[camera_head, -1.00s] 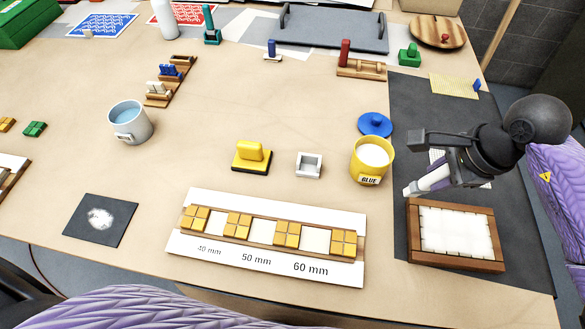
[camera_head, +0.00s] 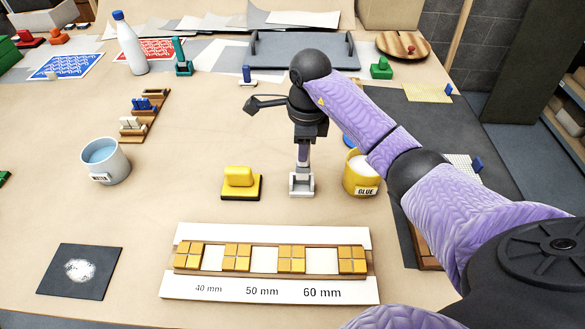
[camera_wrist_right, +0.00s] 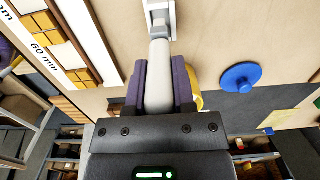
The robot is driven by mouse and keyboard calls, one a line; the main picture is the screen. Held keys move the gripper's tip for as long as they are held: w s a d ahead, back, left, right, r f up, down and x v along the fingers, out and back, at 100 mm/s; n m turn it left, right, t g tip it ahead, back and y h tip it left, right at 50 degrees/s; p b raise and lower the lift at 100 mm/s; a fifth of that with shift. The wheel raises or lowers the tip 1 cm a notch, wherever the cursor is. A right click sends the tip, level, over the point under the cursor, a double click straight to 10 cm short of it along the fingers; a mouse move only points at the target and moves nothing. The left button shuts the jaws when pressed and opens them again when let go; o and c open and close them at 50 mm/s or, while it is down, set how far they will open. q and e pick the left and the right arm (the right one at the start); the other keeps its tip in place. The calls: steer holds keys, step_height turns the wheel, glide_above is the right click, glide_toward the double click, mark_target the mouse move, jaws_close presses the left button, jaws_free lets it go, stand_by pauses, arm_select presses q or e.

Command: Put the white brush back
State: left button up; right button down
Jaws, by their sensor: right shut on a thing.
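My right gripper (camera_head: 303,150) points down and is shut on the white brush (camera_wrist_right: 159,65), a pale, thick cylinder between its purple fingers in the right wrist view. The brush is upright, its lower end at the small white square holder (camera_head: 301,190). The holder also shows at the top of the wrist view (camera_wrist_right: 160,8). I cannot tell whether the brush rests on the holder's bottom or is just above it. The fingers hide part of the brush. My left gripper is not in view.
The yellow glue pot (camera_head: 362,176) stands close on the right of the holder. A yellow block on a dark base (camera_head: 240,184) sits to the left. The white panel strip with yellow tiles (camera_head: 270,288) lies in front. A water cup (camera_head: 106,161) stands far left.

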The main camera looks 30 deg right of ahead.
step_height(320, 180, down, 4)
steer(key=shift+f+b, duration=0.1)
steer(key=shift+b, duration=0.25)
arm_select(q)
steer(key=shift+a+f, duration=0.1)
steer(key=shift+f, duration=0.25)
arm_select(e)
steer(key=shift+c, duration=2.2)
jaws_free()
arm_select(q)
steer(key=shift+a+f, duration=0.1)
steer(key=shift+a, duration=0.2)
arm_select(e)
steer(key=r+p, duration=0.1)
steer(key=r, duration=0.4)
steer(key=r+p, duration=0.1)
steer(key=r, duration=0.5)
steer(key=shift+s+d+r, duration=0.1)
steer(key=shift+d+r, duration=0.1)
steer(key=shift+r, duration=0.45)
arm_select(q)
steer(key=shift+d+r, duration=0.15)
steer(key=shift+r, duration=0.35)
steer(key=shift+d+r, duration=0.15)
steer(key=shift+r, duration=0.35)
